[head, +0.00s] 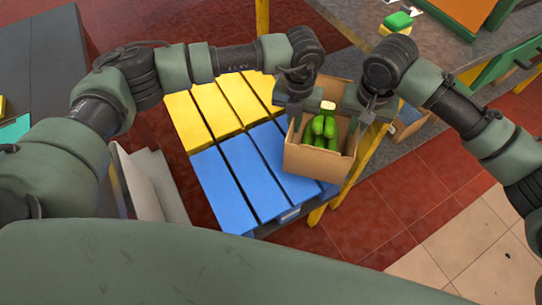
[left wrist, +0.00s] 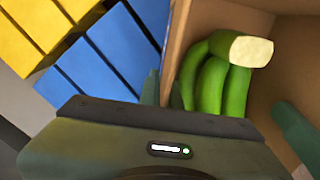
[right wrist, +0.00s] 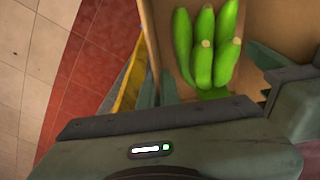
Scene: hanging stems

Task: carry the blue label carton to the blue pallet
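A brown open-topped carton (head: 313,164) holds green bananas (head: 319,127). I see no blue label on its visible sides. My left gripper (head: 294,108) is shut on its left wall; the left wrist view shows this wall (left wrist: 184,45) between the fingers. My right gripper (head: 368,108) is shut on its right wall, which shows in the right wrist view (right wrist: 152,35). The blue-slatted pallet (head: 222,190) lies below and left. In the head view the carton overlaps its right part. The carton hides some of it, and no contact is visible.
A yellow-slatted pallet (head: 187,121) adjoins the blue one at the back. A grey table (head: 432,72) with yellow legs (head: 357,167) stands right of the carton. Another carton (head: 409,127) is partly visible there. Pale panels (head: 158,185) stand left of the blue pallet.

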